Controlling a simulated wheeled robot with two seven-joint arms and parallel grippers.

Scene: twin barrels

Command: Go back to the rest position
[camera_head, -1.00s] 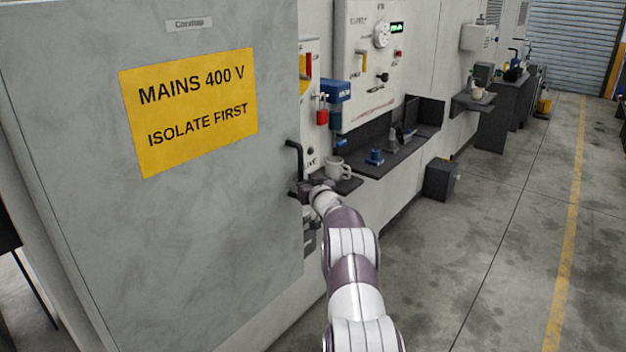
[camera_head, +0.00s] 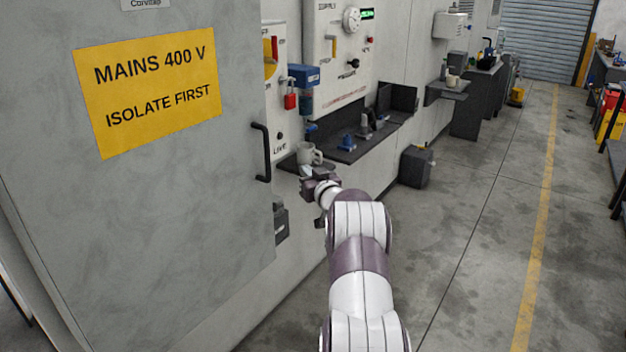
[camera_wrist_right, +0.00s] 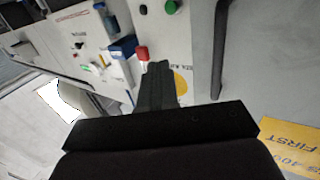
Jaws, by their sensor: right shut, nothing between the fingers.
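My right gripper (camera_head: 309,182) is beside the grey cabinet door, a little below and right of its black handle (camera_head: 262,153), and apart from it. In the right wrist view its dark fingers (camera_wrist_right: 157,80) are together with nothing between them. The handle also shows in the wrist view (camera_wrist_right: 219,50). My left gripper is in neither view.
The grey cabinet door (camera_head: 150,220) with a yellow warning sign (camera_head: 148,90) fills the left. A mug (camera_head: 308,154) stands on a small shelf close behind my gripper. A dark shelf (camera_head: 345,154) runs along the wall.

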